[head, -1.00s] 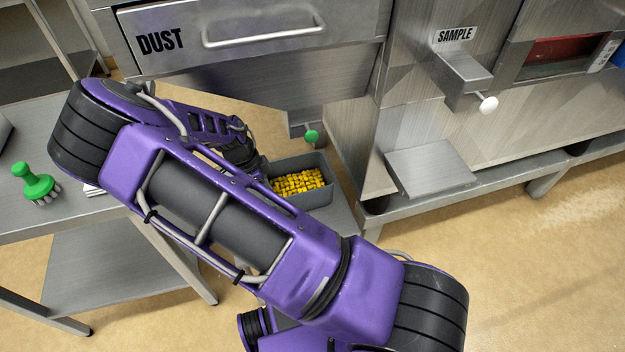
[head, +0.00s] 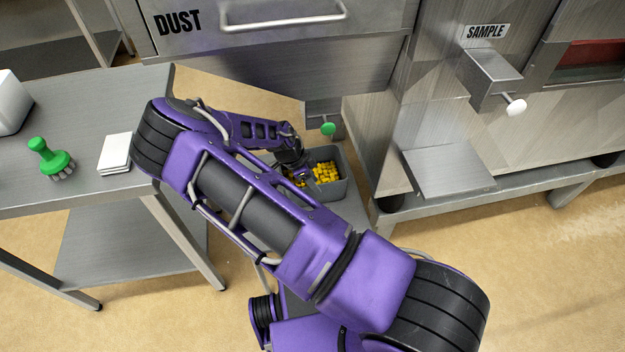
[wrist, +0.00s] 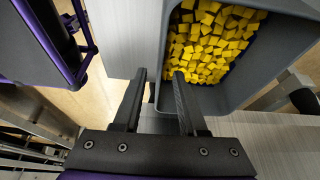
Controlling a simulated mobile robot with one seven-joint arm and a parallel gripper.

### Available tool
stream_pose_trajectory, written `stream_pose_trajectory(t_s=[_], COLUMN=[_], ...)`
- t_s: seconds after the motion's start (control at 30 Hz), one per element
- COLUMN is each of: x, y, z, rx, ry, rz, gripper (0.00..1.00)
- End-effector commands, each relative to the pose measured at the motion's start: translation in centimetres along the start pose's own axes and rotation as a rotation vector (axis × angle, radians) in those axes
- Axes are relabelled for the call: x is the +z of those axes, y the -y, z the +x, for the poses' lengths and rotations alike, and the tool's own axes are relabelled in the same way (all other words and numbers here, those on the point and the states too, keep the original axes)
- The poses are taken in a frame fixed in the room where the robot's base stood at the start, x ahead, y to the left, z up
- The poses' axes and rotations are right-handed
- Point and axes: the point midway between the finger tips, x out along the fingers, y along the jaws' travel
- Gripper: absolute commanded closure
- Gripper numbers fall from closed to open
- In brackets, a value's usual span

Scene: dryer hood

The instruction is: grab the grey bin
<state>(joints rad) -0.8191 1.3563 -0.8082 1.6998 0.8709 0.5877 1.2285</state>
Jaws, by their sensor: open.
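The grey bin (head: 334,191) stands low under the dust drawer and holds several yellow cubes (head: 325,173). In the head view my gripper (head: 308,178) is at the bin's left side, partly hidden by my arm. In the wrist view the bin (wrist: 262,62) fills the upper right, with yellow cubes (wrist: 210,42) inside. My gripper (wrist: 159,74) is open there. Its right finger overlaps the bin's inside and its left finger is outside, with the bin's left wall between them in the picture. I cannot tell whether either finger touches the wall.
The drawer marked DUST (head: 250,30) is above the bin, with a green knob (head: 328,129) close over it. A steel cabinet with a SAMPLE label (head: 486,32) stands to the right. A table (head: 95,190) with a green brush (head: 50,158) and white pad (head: 115,153) is at left.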

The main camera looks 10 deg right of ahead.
Motion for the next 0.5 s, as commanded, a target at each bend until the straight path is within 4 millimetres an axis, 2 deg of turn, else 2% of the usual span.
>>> stream_pose_trajectory(t_s=[0.03, 0.1, 0.2, 0.5], x=[-0.1, -0.1, -0.1, -0.1], y=[-0.1, -0.2, -0.1, -0.1], z=[1.1, 2.1, 3.1, 3.4], rx=[0.004, 0.004, 0.002, 0.001], ry=[-0.002, -0.002, 0.000, 0.001], rz=[0.000, 0.000, 0.000, 0.000], gripper=[0.59, 0.59, 0.59, 0.61])
